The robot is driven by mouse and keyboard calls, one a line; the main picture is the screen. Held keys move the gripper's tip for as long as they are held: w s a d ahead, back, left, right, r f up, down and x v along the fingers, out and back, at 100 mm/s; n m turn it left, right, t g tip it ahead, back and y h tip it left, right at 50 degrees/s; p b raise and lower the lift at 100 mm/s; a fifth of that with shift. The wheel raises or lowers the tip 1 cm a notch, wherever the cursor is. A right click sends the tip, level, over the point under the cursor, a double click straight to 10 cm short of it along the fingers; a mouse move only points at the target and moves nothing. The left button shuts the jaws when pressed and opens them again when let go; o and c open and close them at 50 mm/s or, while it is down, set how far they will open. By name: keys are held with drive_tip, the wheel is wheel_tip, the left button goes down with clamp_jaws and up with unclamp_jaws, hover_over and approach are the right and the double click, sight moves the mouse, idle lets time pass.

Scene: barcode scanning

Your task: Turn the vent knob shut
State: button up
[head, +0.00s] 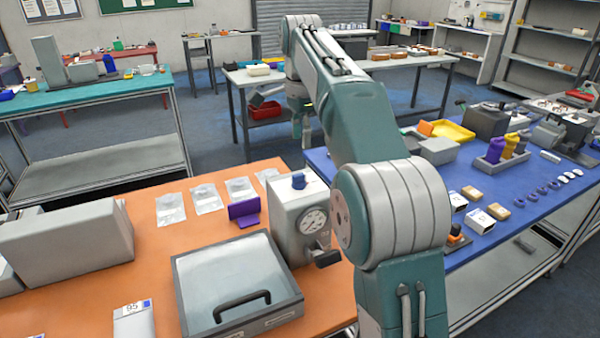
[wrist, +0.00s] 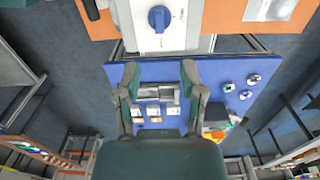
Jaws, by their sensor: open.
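The vent knob (head: 298,180) is a small blue knob on top of a light grey box (head: 285,215) with a round dial gauge on its front. In the wrist view the knob (wrist: 158,18) shows near the top edge, with its raised grip running roughly up and down the picture. My gripper (head: 301,138) hangs pointing down, above and behind the grey box in the head view. In the wrist view my gripper (wrist: 160,76) is open, its two fingers well apart with nothing between them. The knob is beyond the fingertips, apart from them.
The grey box adjoins a lidded chamber (head: 235,285) with a black handle on the orange table (head: 150,260). A purple stand (head: 244,210) and clear packets (head: 208,198) lie nearby. A blue table (head: 475,255) with several small items stands to the right.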

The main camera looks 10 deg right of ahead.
sight(298, 174)
drive_tip(key=f, duration=0.8)
drive_tip(key=shift+a+f, duration=0.3)
drive_tip(key=shift+a, duration=0.1)
drive_tip(key=shift+d+f, duration=0.2)
drive_tip(key=shift+f, duration=0.2)
drive_tip(key=shift+a, duration=0.15)
clamp_jaws()
